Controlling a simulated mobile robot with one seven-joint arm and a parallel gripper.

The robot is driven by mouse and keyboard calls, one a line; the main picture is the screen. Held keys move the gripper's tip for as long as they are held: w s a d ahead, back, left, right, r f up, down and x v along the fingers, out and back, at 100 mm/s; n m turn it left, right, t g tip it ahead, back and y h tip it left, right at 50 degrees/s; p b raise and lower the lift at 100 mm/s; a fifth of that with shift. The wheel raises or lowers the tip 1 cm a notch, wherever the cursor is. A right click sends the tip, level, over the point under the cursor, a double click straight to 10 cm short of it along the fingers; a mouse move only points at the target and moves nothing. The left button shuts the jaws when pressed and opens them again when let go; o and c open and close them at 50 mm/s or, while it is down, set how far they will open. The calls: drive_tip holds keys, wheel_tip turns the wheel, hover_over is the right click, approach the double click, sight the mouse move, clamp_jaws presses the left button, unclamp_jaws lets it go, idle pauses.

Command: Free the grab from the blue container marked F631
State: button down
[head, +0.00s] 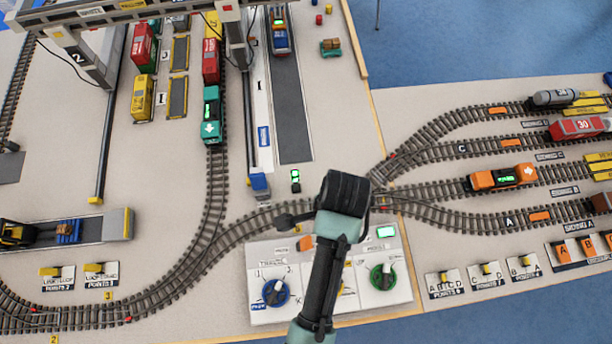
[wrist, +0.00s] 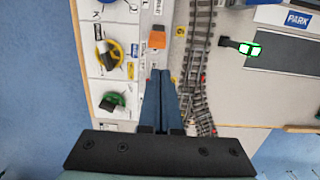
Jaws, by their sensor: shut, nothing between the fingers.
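A gantry crane (head: 92,12) spans the upper left of the head view. I cannot make out its grab. A vehicle with blue and orange parts (head: 281,38) stands in the grey lane. No F631 mark is readable, so I cannot tell which blue thing is the container. A white control panel (head: 330,290) has a blue knob (head: 276,292), a green knob (head: 382,277) and a yellow knob partly behind my arm. In the wrist view my gripper (wrist: 160,73) is shut and empty, beside an orange button (wrist: 157,38) and the yellow knob (wrist: 108,55).
Red, yellow and green containers and wagons stand around the left tracks, including a teal wagon (head: 211,115). Tracks run below my arm and fan out right, with an orange locomotive (head: 503,177). Several points switches (head: 485,270) lie at lower right. A green-lit signal (head: 295,176) stands by the lane.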

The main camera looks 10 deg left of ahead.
sight(303, 245)
drive_tip(key=shift+s+d, duration=0.2)
drive_tip(key=shift+s, duration=0.05)
drive_tip(key=f, duration=0.6)
drive_tip(key=a+f, duration=0.1)
drive_tip(key=f, duration=0.3)
drive_tip(key=shift+s+r, duration=0.1)
idle(0.3)
